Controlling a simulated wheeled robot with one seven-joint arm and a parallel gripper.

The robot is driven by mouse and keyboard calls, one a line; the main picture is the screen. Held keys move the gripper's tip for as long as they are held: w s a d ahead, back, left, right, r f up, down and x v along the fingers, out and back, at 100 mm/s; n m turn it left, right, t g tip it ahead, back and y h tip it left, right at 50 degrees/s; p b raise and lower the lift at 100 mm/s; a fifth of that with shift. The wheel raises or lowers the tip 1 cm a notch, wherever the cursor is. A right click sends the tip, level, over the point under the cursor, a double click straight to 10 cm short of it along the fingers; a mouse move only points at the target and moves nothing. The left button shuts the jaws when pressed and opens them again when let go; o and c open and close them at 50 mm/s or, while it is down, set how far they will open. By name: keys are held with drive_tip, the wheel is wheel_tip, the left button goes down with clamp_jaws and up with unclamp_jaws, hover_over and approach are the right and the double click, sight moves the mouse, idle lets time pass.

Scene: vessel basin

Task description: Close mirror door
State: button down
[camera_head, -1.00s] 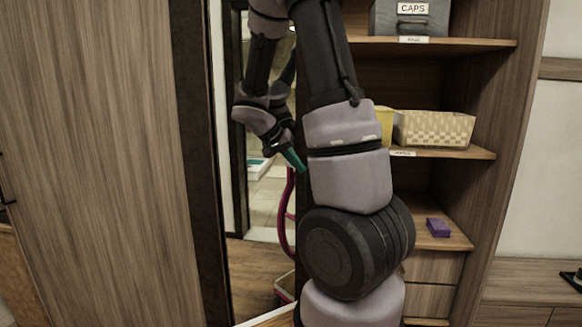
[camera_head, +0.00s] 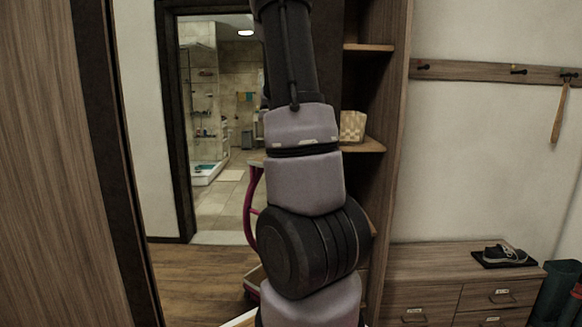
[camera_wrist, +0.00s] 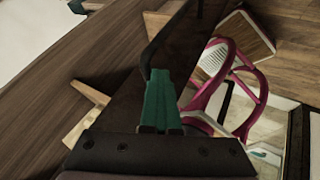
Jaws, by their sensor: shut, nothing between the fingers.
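The mirror door (camera_head: 205,262) stands in the middle of the head view, left of the shelves and partly behind my arm. Its glass seems to show a doorway, a tiled bathroom and wood floor. A dark upright frame (camera_head: 104,140) borders it on the left. My gripper (camera_wrist: 158,101) shows only in the wrist view. Its teal fingers are together and empty, close to a dark panel (camera_wrist: 118,112) that appears to be part of the door. I cannot tell whether they touch it. The door's right edge is hidden by my arm in the head view.
Open cabinet shelves (camera_head: 366,146) with a woven basket (camera_head: 352,126) stand right of my arm. A low drawer unit (camera_head: 445,270) with a shoe stands at the right, below a hook rail (camera_head: 470,71). Pink curved tubing (camera_wrist: 250,78) shows in the wrist view.

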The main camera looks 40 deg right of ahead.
drive_tip(key=s+d, duration=1.1)
drive_tip(key=d, duration=0.3)
drive_tip(key=shift+s+d+r, duration=0.1)
drive_tip(key=shift+s, duration=0.05)
